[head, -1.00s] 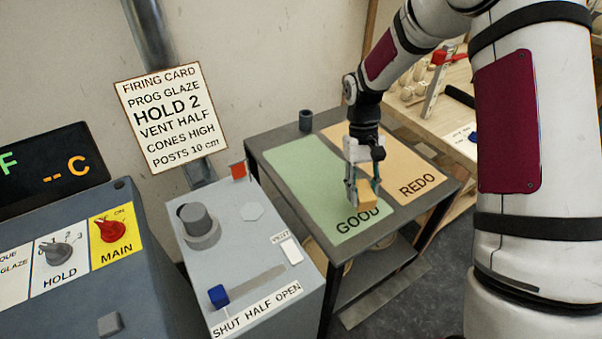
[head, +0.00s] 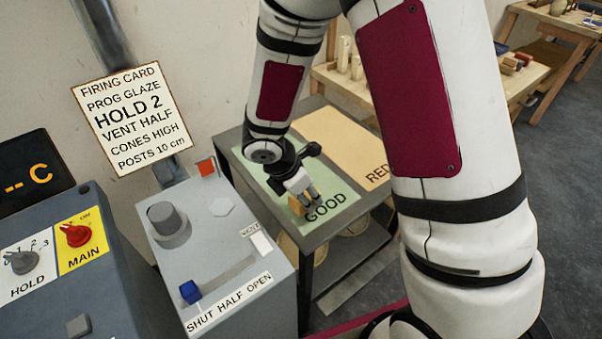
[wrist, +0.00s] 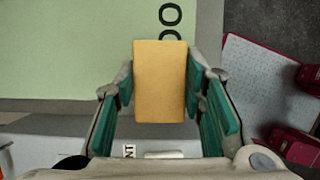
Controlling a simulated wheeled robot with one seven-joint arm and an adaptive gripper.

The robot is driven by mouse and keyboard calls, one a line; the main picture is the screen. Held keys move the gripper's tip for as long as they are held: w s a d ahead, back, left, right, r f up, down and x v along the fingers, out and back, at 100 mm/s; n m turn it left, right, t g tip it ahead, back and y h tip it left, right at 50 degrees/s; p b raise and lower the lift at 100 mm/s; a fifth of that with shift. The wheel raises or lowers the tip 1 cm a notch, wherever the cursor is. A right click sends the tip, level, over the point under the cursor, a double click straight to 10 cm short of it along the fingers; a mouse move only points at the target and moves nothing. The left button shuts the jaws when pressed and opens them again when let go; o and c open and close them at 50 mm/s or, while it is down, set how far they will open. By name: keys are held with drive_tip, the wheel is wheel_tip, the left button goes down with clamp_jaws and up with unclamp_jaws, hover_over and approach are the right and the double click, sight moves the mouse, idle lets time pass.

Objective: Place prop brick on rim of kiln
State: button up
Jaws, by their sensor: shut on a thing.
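The prop brick is a plain tan-yellow block (head: 296,206). In the wrist view the brick (wrist: 160,80) stands between the two green-padded fingers. My gripper (head: 303,194) is shut on it, over the green GOOD mat (head: 258,182) on the dark table, to the left of the word GOOD. Whether the brick touches the mat is hard to tell. No kiln rim can be made out in either view.
A grey vent box (head: 215,235) with a knob and blue slider stands left of the table. A control panel (head: 80,262) with HOLD and MAIN switches is at far left. The tan REDO mat (head: 345,145) is beside the green one. A workbench (head: 345,80) stands behind.

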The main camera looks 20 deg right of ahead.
drive_tip(key=w+d, duration=0.1)
drive_tip(key=w, duration=0.2)
drive_tip(key=w+d, duration=0.1)
drive_tip(key=w, duration=0.2)
drive_tip(key=w+d+f, duration=0.1)
drive_tip(key=w, duration=0.2)
drive_tip(key=shift+w+d, duration=0.2)
drive_tip(key=shift+w, duration=0.2)
drive_tip(key=shift+f+p, duration=0.4)
drive_tip(key=shift+f, duration=1.35)
drive_tip(key=shift+f, duration=0.1)
drive_tip(key=o, duration=1.2)
drive_tip(key=shift+c, duration=0.2)
